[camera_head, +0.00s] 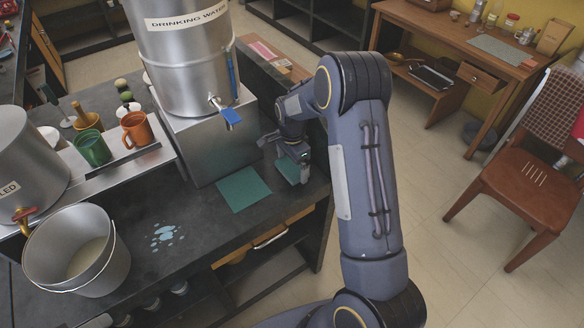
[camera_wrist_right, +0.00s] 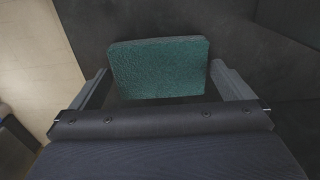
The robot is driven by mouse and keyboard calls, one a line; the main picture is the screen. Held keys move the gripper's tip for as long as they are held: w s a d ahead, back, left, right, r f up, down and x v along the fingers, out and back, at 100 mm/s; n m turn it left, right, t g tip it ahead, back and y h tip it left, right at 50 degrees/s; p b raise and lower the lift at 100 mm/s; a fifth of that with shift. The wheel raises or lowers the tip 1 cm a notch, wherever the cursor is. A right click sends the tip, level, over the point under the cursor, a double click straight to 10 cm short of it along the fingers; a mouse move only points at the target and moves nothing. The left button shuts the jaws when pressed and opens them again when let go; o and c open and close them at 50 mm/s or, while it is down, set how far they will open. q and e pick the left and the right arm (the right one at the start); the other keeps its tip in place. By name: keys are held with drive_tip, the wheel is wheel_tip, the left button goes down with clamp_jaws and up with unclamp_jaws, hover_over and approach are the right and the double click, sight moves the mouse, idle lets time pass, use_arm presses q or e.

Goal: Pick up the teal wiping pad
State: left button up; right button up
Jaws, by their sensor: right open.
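The teal wiping pad (camera_wrist_right: 160,68) is a thick, rough block on the dark counter. In the right wrist view it lies at and just beyond the tips of my open right gripper (camera_wrist_right: 160,84), one finger at each side with small gaps. In the head view the pad (camera_head: 287,173) is partly hidden below my right gripper (camera_head: 288,158), near the counter's right end. Whether the fingers touch the pad cannot be told. My left gripper is not in view.
A flat teal square (camera_head: 243,189) lies left of the pad. A steel canister (camera_head: 186,60) with a blue-handled tap stands on a metal box (camera_head: 205,148) behind. A steel bucket (camera_head: 72,257) and a wet patch (camera_head: 164,235) are at left. Counter between is clear.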

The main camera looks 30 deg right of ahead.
drive_tip(key=c, duration=0.7)
drive_tip(key=shift+r, duration=0.65)
drive_tip(key=s+a+r+b, duration=0.2)
drive_tip(key=s+a+r, duration=0.7)
drive_tip(key=s+r, duration=0.1)
drive_tip(key=shift+s+a+r, duration=0.2)
drive_tip(key=shift+s+r, duration=0.1)
drive_tip(key=shift+r, duration=0.55)
